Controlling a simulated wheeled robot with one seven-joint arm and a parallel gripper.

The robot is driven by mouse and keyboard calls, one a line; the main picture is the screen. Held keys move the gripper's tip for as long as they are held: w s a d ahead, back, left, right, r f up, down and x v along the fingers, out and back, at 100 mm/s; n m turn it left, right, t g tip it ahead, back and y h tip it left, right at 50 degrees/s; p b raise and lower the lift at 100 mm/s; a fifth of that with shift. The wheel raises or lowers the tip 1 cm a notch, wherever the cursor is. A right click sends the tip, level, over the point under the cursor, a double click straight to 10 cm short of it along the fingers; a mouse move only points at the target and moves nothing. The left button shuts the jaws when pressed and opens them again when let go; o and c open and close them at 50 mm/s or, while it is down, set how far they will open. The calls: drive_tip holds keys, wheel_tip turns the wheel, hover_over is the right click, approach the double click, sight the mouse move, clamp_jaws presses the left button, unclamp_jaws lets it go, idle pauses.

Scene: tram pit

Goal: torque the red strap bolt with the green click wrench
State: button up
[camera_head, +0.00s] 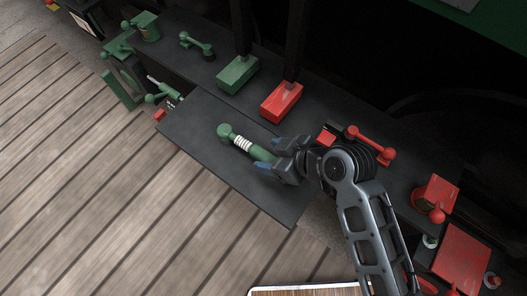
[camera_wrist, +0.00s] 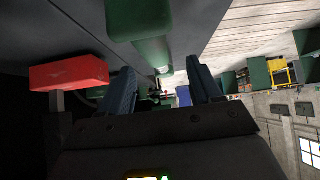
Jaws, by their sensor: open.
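A green wrench-like tool (camera_head: 258,152) with a round head and a white ribbed band lies on the dark flat plate. I take it for the click wrench. My gripper (camera_head: 270,153) is open at the tool's right end, with its fingers on either side. In the wrist view a green body (camera_wrist: 140,22) lies ahead of the fingers (camera_wrist: 163,85); I cannot tell whether they touch it. A red block (camera_head: 281,103) sits at the foot of a dark upright bar; one also shows in the wrist view (camera_wrist: 68,73). I cannot make out which red part is the strap bolt.
A green block (camera_head: 238,74) stands left of the red block. A red lever (camera_head: 372,141) lies close beside my wrist. More red boxes (camera_head: 462,258) stand at lower right. Green parts (camera_head: 145,25) stand at upper left. The plank floor (camera_head: 70,180) at left is clear.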

sight(264, 154)
drive_tip(key=shift+d+x, duration=0.2)
drive_tip(key=shift+x, duration=2.1)
drive_tip(key=shift+w+f, duration=0.1)
drive_tip(key=shift+c, duration=0.4)
clamp_jaws()
